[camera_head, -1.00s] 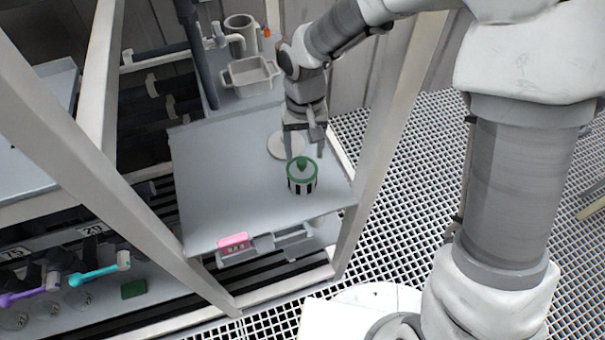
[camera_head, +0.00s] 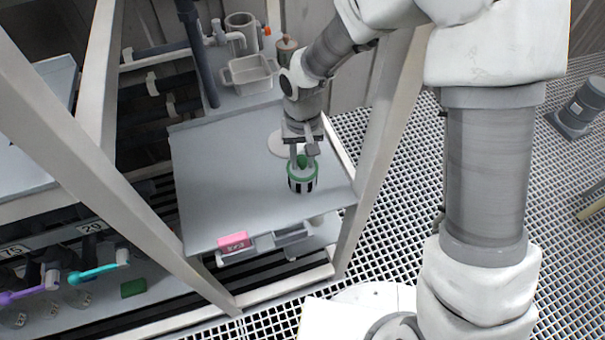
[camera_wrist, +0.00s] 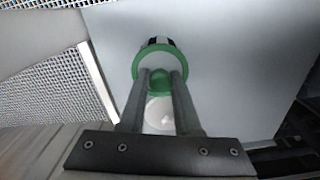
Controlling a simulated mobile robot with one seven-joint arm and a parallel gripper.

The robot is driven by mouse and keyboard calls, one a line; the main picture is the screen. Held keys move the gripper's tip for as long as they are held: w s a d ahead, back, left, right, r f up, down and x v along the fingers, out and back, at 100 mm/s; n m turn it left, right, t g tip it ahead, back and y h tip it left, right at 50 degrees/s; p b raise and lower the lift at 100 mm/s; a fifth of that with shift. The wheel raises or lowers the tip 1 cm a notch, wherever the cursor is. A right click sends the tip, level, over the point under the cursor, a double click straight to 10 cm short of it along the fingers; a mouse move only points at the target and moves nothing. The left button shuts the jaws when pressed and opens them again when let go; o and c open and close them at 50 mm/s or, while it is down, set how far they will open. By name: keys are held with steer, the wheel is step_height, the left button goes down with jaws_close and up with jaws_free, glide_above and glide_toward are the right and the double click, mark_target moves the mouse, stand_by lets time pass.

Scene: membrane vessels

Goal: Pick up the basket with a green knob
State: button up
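The basket (camera_head: 302,184) is a small round pot with a green rim, black-and-white sides and a green knob on top. It stands on the grey tabletop near its right front corner. It also shows in the wrist view (camera_wrist: 156,42), seen from above. My gripper (camera_head: 302,157) points down over it, with one finger on each side of the green knob (camera_wrist: 160,82). In the wrist view the fingers lie close against the knob, with no clear gap. The basket still appears to rest on the table.
The grey tabletop (camera_head: 225,180) is clear left of the basket. A pale round disc (camera_head: 279,145) lies just behind it. A grey bin (camera_head: 249,76) stands behind. A pale frame post (camera_head: 386,125) rises close on the right.

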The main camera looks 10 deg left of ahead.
jaws_close()
stand_by(0.9)
